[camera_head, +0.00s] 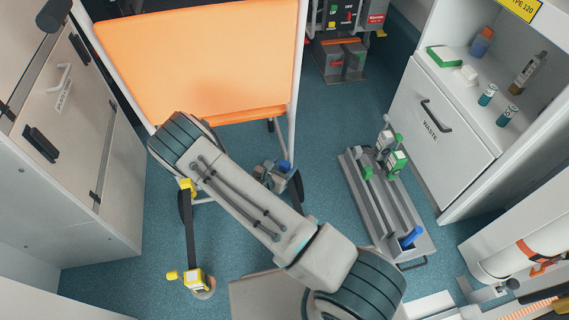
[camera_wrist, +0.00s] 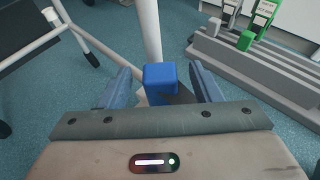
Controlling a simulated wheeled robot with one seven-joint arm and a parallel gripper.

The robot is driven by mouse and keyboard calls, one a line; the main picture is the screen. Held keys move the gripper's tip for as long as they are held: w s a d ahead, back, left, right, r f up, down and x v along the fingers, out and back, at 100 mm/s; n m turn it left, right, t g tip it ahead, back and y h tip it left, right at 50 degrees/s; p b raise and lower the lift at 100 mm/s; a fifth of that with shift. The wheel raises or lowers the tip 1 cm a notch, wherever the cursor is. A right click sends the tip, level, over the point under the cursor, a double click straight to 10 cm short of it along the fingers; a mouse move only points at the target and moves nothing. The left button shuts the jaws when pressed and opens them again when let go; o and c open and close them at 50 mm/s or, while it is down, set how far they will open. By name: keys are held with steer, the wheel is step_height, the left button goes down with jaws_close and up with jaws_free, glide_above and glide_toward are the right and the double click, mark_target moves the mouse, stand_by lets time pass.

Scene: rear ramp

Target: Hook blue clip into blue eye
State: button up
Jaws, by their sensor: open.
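A blue block (camera_wrist: 160,78), which looks like the blue clip, stands between the two fingers of my gripper (camera_wrist: 165,85) in the wrist view. The fingers are apart, and I see a gap on each side of the block. A dark strap or plate shows just behind it. In the head view the blue block (camera_head: 286,165) is small beside my gripper (camera_head: 278,174), by the right leg of the orange stretcher (camera_head: 195,60). My arm hides part of this area. I cannot make out the blue eye with certainty; a blue piece (camera_head: 411,238) lies at the near end of the grey rail tray (camera_head: 360,205).
A black strap (camera_head: 190,230) with yellow ends runs down to a floor ring (camera_head: 204,290) at left. Green-and-white parts (camera_head: 397,160) stand on the rail tray. A waste cabinet (camera_head: 440,130) is at right. Blue floor is free between stretcher and tray.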

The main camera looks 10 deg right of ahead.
steer(key=p+v, duration=0.3)
steer(key=v, duration=0.9)
steer(key=shift+a, duration=0.15)
